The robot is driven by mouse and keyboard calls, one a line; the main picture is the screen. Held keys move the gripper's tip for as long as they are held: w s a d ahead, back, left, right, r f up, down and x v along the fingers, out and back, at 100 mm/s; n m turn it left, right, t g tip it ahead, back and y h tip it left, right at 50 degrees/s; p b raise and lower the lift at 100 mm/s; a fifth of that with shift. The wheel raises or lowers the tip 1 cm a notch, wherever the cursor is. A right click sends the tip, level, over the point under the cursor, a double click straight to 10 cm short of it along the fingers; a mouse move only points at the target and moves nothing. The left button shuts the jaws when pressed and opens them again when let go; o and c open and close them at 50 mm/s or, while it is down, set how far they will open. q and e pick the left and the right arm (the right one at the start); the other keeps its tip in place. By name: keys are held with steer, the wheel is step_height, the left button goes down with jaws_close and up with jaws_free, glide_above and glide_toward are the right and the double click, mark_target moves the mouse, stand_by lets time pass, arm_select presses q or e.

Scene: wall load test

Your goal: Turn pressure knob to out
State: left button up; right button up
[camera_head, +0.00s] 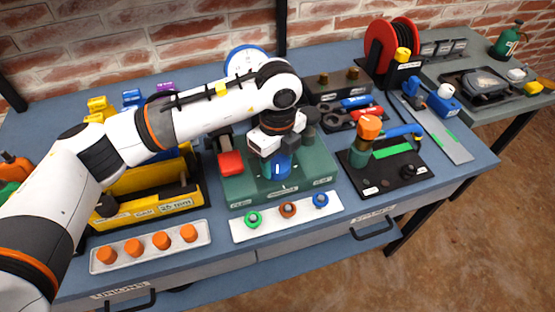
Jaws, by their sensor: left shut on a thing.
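My left gripper (277,160) reaches in from the left and points down over a green box (235,188) on the bench. It is shut on a blue knob-like piece (283,168) standing on top of the box, which I take to be the pressure knob. The gripper hides part of the piece, so I cannot tell which way it is turned. Small white labels run along the box's front edge, too small to read. A round gauge with a blue rim (243,57) stands behind my arm, partly hidden. My right gripper is not in view.
A red block (231,163) sits at the box's left. A white strip (267,231) with green, brown and blue rings lies in front. An orange-topped green bottle (362,146) stands on a black plate at right. A tray of orange caps (105,268) lies front left.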

mark_target(277, 163)
arm_select(q)
steer(key=shift+w+r+n, duration=0.1)
steer(key=shift+n, duration=1.6)
steer(key=o, duration=1)
step_height(277, 163, up, 12)
steer(key=shift+f+b, duration=0.1)
steer(key=shift+b, duration=0.65)
